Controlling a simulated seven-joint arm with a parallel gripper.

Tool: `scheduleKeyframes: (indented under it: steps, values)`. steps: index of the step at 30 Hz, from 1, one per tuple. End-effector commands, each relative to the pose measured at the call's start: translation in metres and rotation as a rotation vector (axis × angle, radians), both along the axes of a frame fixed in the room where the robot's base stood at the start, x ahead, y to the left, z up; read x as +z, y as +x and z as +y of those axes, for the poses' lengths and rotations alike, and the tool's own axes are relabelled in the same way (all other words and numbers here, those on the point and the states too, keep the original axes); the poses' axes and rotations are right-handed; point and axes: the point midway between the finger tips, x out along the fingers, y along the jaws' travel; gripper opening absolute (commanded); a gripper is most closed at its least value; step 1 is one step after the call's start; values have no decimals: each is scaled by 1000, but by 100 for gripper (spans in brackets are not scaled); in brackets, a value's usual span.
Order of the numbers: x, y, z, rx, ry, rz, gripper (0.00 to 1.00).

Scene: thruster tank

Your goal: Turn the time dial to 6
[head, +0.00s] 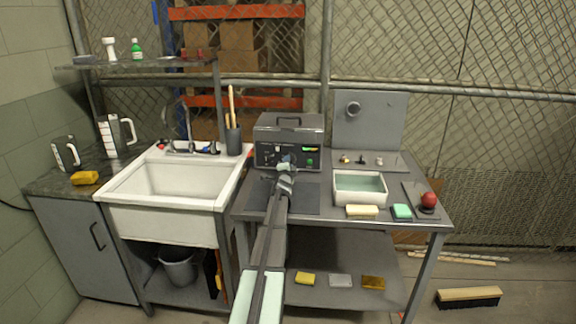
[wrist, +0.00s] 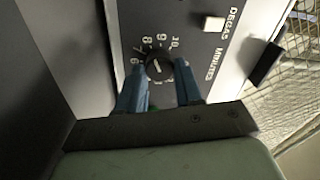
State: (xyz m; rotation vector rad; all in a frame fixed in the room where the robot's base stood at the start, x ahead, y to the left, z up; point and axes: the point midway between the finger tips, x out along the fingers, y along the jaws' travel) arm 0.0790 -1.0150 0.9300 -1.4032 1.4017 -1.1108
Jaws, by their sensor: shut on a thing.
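The time dial (wrist: 158,67) is a round black knob on the dark control panel (wrist: 185,25) of a grey machine. Numbers around it, including 10, 9, 8, 7 and 6, and the word MINUTES show in the wrist view. A short pale mark is on the knob's face; I cannot tell exactly which number it points to. My gripper (wrist: 160,75) has its two blue fingers on either side of the knob, shut on it. In the head view my gripper (head: 285,167) is at the machine's front (head: 308,160) and hides the dial.
A white switch (wrist: 213,23) by the word DEGAS and a dark bar (wrist: 266,63) are near the dial. A white tub (head: 360,201), sponges and a red-knobbed device (head: 428,202) stand right of the machine. A sink (head: 180,180) is at the left.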

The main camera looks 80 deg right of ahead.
Motion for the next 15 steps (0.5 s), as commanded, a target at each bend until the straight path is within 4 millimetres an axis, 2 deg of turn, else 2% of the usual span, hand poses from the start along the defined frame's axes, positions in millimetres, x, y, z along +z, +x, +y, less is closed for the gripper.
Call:
scheduleKeyframes:
  steps: [6,15]
  values:
    - [0,1,0,0,-1,156,5]
    - [0,1,0,0,0,284,5]
